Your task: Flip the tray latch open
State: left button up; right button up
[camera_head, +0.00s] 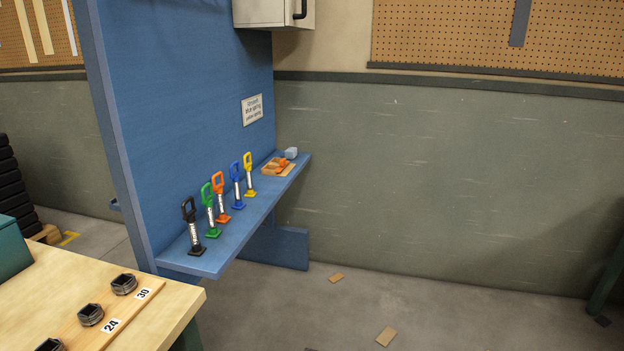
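Neither of my grippers is in view. No latch can be made out for certain. A small tan, tray-like thing (287,173) lies near the far end of a blue shelf, with orange pieces (279,163) on it; it is too small to tell its parts. Several upright handled pieces stand in a row on the shelf: black (188,211), green (207,197), orange (218,183), blue (234,171) and yellow (247,160). Each has a loop handle, a pale marked shaft and a square base.
The blue shelf (229,246) juts from a blue panel (180,110) with a sign (252,109). A small grey block (291,152) sits behind the tan thing. A wooden bench (190,300) is at lower left. Tan scraps (386,337) lie on the otherwise open floor.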

aim_at(283, 162)
jog(key=i+l+u, duration=0.3)
jog(key=i+l, duration=0.2)
jog(key=i+l+u, duration=0.3)
jog(key=i+l, duration=0.15)
jog(key=l, duration=0.2)
jog(key=l+u, duration=0.1)
jog(key=u, duration=0.65)
jog(key=i+l+u, duration=0.2)
jog(key=l+u, duration=0.15)
jog(key=l, duration=0.3)
jog(key=i+l+u, duration=0.15)
jog(key=l+u, duration=0.2)
jog(key=l, duration=0.35)
jog(key=l+u, duration=0.4)
jog(key=l, duration=1.5)
